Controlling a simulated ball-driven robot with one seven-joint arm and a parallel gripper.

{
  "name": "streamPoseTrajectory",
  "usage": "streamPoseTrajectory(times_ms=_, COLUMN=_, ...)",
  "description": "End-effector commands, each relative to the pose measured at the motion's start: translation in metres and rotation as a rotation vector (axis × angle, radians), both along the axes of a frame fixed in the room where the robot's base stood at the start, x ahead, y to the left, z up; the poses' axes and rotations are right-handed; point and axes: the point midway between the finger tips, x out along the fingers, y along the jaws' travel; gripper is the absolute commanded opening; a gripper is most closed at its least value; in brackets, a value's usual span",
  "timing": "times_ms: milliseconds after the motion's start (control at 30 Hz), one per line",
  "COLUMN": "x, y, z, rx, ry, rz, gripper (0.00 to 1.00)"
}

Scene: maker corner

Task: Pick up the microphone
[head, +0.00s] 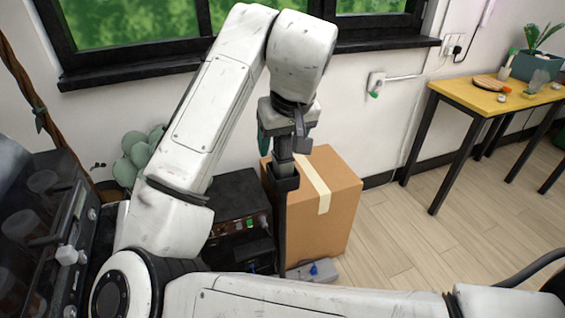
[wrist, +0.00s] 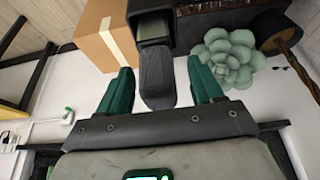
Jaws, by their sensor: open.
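The microphone (wrist: 157,78) is a dark grey, rounded bar in the wrist view. Its far end meets a black holder (wrist: 152,24). In the head view the microphone (head: 284,155) stands upright in the black holder (head: 283,180), on top of a thin dark post. My gripper (head: 282,140) is above and around its upper part. In the wrist view my gripper (wrist: 160,66) is open, with one green finger on each side of the microphone. A gap shows on both sides, so the fingers do not appear to touch it.
A cardboard box (head: 338,205) stands close behind and right of the post. Black equipment (head: 235,195) and a pale green succulent (head: 137,155) are to the left. A yellow table (head: 480,95) stands at the right wall. The wooden floor between is clear.

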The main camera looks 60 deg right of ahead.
Motion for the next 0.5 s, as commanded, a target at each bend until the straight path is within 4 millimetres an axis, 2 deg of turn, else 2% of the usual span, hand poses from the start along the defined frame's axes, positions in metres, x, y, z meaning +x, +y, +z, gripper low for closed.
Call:
streamPoseTrajectory(times_ms=100, x=0.0024, y=-0.0015, z=-0.0075, rx=0.001, ry=0.001, rz=0.0, gripper=0.66)
streamPoseTrajectory(times_ms=267, x=0.0023, y=-0.0018, z=-0.0072, rx=0.0, ry=0.0, rz=0.0, gripper=0.66)
streamPoseTrajectory(times_ms=500, x=0.0022, y=-0.0018, z=-0.0071, rx=-0.001, ry=0.001, rz=0.0, gripper=0.44)
